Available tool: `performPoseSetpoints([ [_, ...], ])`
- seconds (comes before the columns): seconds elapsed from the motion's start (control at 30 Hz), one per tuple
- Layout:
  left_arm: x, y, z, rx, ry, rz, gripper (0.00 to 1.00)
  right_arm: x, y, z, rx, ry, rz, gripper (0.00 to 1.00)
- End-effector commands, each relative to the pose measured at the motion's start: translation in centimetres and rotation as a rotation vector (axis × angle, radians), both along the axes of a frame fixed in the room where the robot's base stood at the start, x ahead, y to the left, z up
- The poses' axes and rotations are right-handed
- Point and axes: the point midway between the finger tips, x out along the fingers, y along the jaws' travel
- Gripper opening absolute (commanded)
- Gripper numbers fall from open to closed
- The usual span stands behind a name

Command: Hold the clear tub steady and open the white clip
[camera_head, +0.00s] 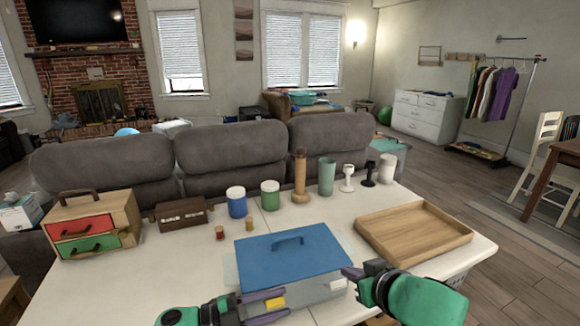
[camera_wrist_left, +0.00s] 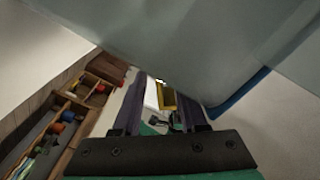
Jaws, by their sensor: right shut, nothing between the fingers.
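The clear tub (camera_head: 318,291) stands at the table's front edge under a blue lid (camera_head: 292,250) with a handle. A yellow clip (camera_head: 276,302) is at its front left; it also shows in the left wrist view (camera_wrist_left: 167,97). My left gripper (camera_head: 276,301) has its purple fingers apart, with the yellow clip seen between them. I cannot tell whether they touch the tub. My right gripper (camera_head: 349,272) is shut and empty beside the tub's right end. A small pale patch (camera_head: 338,284) there may be the white clip, but it is not clear.
A wooden tray (camera_head: 413,263) lies to the right of the tub. Behind stand a blue jar (camera_head: 237,206), a green jar (camera_head: 270,201), a wooden bottle and cups. A drawer box (camera_head: 83,249) is at the left. The table between box and tub is mostly clear.

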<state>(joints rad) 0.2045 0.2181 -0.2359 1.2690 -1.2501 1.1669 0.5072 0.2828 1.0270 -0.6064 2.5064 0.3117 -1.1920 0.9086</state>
Motion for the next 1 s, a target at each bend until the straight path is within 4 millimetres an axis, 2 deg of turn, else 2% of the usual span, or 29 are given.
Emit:
performPoseSetpoints([
  [0.27,0.0,0.0,0.0,0.0,0.0,0.0,0.42,0.0,0.0,0.0,0.0,0.0,0.0,0.0],
  [0.3,0.0,0.0,0.0,0.0,0.0,0.0,0.46,0.0,0.0,0.0,0.0,0.0,0.0,0.0],
  [0.37,0.0,0.0,0.0,0.0,0.0,0.0,0.69,0.0,0.0,0.0,0.0,0.0,0.0,0.0],
  [0.4,0.0,0.0,0.0,0.0,0.0,0.0,0.77,0.0,0.0,0.0,0.0,0.0,0.0,0.0],
  [0.67,0.0,0.0,0.0,0.0,0.0,0.0,0.77,0.0,0.0,0.0,0.0,0.0,0.0,0.0],
  [0.77,-0.1,0.6,0.0,0.001,0.0,0.001,0.77,0.0,0.0,0.0,0.0,0.0,0.0,0.0],
  [0.87,-0.5,2.3,-0.1,0.003,0.001,0.003,0.77,0.0,0.0,0.0,0.0,0.0,0.0,0.0],
  [1.0,-1.5,6.0,-0.1,0.005,0.001,0.002,0.77,0.0,0.0,0.0,0.0,0.0,0.0,0.0],
])
